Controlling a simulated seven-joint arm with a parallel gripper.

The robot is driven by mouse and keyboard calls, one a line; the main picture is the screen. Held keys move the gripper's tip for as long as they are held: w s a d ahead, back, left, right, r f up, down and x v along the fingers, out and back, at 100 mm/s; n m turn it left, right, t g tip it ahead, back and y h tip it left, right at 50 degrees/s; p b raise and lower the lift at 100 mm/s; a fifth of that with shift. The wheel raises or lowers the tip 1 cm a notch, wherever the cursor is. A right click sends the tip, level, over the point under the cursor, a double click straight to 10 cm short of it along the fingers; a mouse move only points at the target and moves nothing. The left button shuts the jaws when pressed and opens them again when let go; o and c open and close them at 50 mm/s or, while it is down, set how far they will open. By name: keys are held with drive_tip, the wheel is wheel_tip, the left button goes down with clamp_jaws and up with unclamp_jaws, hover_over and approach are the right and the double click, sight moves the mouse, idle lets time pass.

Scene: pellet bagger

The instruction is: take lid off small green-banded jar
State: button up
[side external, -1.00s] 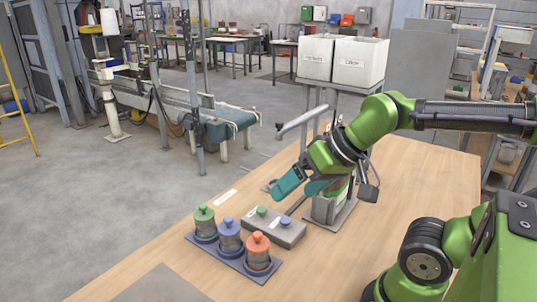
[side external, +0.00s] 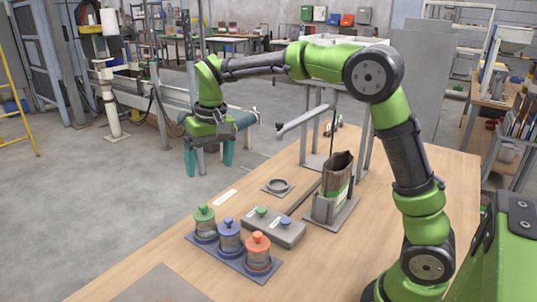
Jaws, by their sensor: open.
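The small green-banded jar (side external: 205,229) stands upright at the left end of a dark blue tray (side external: 233,262), with its knobbed green lid (side external: 204,213) on it. My gripper (side external: 210,168) points downward with its two teal fingers spread wide and nothing between them. It hangs above and beyond the green jar in the side view, clear of it. Its exact height over the table cannot be told.
A blue jar (side external: 229,241) and an orange jar (side external: 257,256), both lidded, stand beside the green one. Behind is a grey block (side external: 268,230) with green and blue knobs. A ring stand (side external: 278,186) and an open bag (side external: 337,176) in a holder stand farther back.

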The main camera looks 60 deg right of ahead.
hover_over(203, 205)
drive_tip(key=r+m+g, duration=0.1)
drive_tip(key=r, duration=0.1)
drive_tip(key=shift+h, duration=0.3)
drive_tip(key=f, duration=1.1)
drive_tip(key=shift+s+a+f, duration=0.1)
drive_tip(key=shift+a+f, duration=0.1)
drive_tip(key=shift+f, duration=0.15)
drive_tip(key=shift+d+f, duration=0.15)
drive_tip(key=shift+f, duration=2.6)
drive_tip(key=c, duration=1.1)
